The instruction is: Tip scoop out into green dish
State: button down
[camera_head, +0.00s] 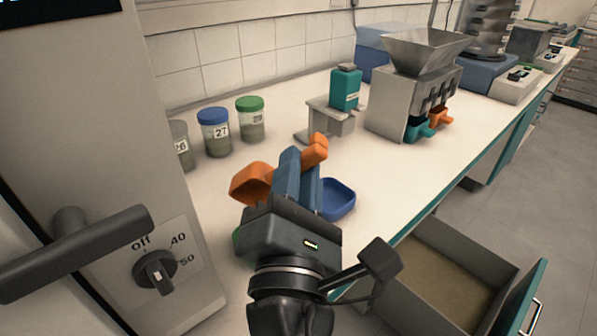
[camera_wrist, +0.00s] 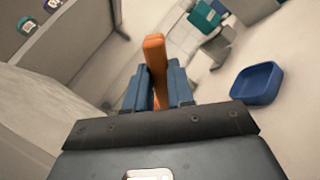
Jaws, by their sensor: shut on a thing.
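My gripper (camera_head: 301,168) is shut on the handle of an orange scoop (camera_head: 251,184) above the bench. In the head view the scoop's bowl shows left of my fingers and its handle end sticks out at the upper right. Its contents cannot be made out. In the wrist view the orange handle (camera_wrist: 155,55) stands between my blue fingers (camera_wrist: 157,92), and the bowl is hidden. A small green edge (camera_head: 237,238), perhaps the green dish, shows at the left of my gripper body, which hides the rest.
A blue dish (camera_head: 338,199) sits just right of my fingers. Lidded jars (camera_head: 214,133) stand behind on the left. A teal bottle on a stand (camera_head: 344,92) and a metal splitter (camera_head: 410,95) stand farther back. A grey cabinet (camera_head: 100,130) rises on the left. A drawer (camera_head: 450,270) hangs open front right.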

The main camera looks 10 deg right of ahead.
jog(key=shift+g, duration=0.5)
notch_tip(320, 180, up, 6)
jog(key=p, duration=0.9)
jog(key=shift+p, duration=0.35)
